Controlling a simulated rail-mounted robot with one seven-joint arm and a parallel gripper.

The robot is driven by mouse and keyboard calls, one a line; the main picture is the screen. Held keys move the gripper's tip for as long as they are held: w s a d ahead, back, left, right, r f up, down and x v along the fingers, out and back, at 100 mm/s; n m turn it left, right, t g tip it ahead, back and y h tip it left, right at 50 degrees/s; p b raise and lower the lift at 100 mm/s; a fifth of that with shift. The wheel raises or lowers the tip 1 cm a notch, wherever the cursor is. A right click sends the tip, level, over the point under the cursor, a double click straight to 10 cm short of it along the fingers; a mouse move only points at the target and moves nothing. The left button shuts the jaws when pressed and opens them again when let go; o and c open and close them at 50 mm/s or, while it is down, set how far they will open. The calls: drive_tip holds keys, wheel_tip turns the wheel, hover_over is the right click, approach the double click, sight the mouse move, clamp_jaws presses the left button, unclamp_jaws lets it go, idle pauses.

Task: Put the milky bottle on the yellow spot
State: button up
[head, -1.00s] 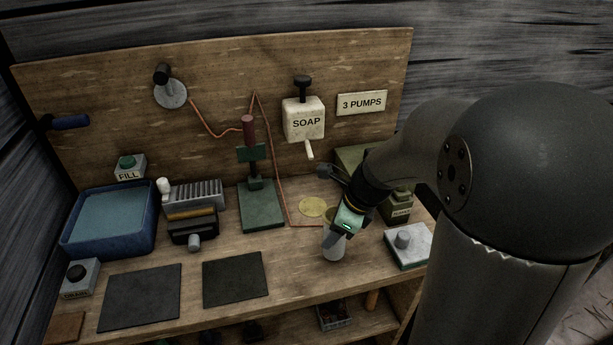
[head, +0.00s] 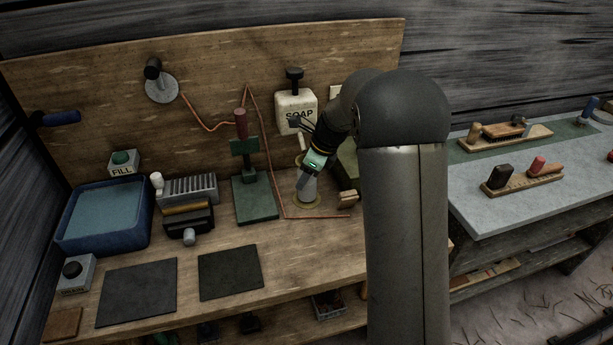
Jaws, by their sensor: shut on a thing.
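The soap dispenser (head: 297,112) hangs on the backboard just above my gripper. A green press (head: 254,198) with a red handle stands left of the spot, and an orange cord runs between them. Two dark mats (head: 230,271) lie in front. A side table (head: 520,190) holds brushes.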

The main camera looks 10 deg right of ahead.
drive_tip(key=shift+s+f, duration=0.1)
drive_tip(key=shift+f, duration=0.2)
drive_tip(key=shift+f, duration=0.15)
drive_tip(key=o, duration=1.6)
drive_tip(key=shift+f, duration=0.1)
drive_tip(key=v, duration=1.2)
drive_tip(key=s+a+f+n+h, duration=0.1)
drive_tip(key=s+f+n, duration=0.1)
drive_tip(key=s+n, duration=0.6)
drive_tip(key=s+a+f+n+g+h, duration=0.1)
drive_tip(key=s+f+n, duration=0.1)
drive_tip(key=s+n, duration=0.6)
drive_tip(key=s+a+f+n+g+h, duration=0.1)
drive_tip(key=s+n, duration=0.7)
drive_tip(key=s, duration=0.9)
drive_tip(key=shift+a+f+h+p, duration=0.2)
drive_tip(key=shift+a+f, duration=0.1)
drive_tip(key=shift+f, duration=0.25)
drive_tip(key=shift+a+f+h+p, duration=0.2)
drive_tip(key=shift+a+f, duration=0.1)
drive_tip(key=shift+f, duration=0.2)
